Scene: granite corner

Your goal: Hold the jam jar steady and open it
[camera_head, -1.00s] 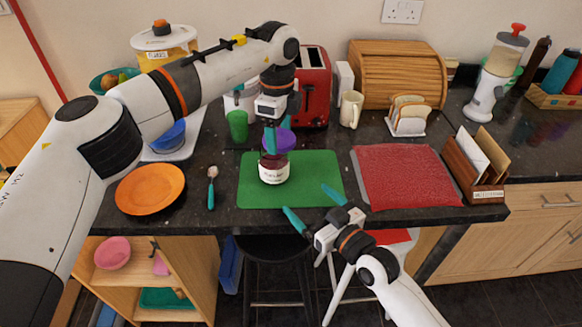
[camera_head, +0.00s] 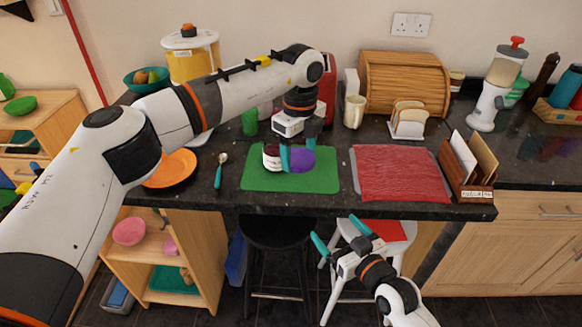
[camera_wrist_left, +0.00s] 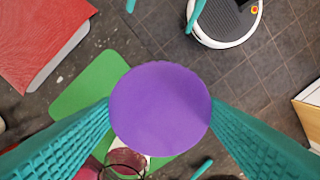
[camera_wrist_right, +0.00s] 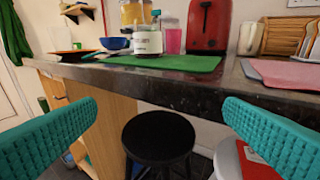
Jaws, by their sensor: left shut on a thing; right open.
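The jam jar (camera_head: 271,163), dark red with a white label, stands on the green mat (camera_head: 258,183). My left gripper (camera_head: 297,163) is shut on the purple lid (camera_head: 304,158), which shows right of the jar and partly overlaps it. In the left wrist view the lid (camera_wrist_left: 160,108) sits between the teal fingers, and the jar (camera_wrist_left: 126,158) shows partly past its edge, apart from it. The lid's height above the mat is hard to judge. My right gripper (camera_head: 338,232) is open and empty, in front of the counter edge; no hand holds the jar.
A red mat (camera_head: 400,174) and a letter rack (camera_head: 468,165) lie to the right. An orange plate (camera_head: 172,168) and a spoon (camera_head: 220,170) are to the left. A black stool (camera_head: 275,230) and a white stool with a red seat (camera_head: 398,231) stand below the counter edge.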

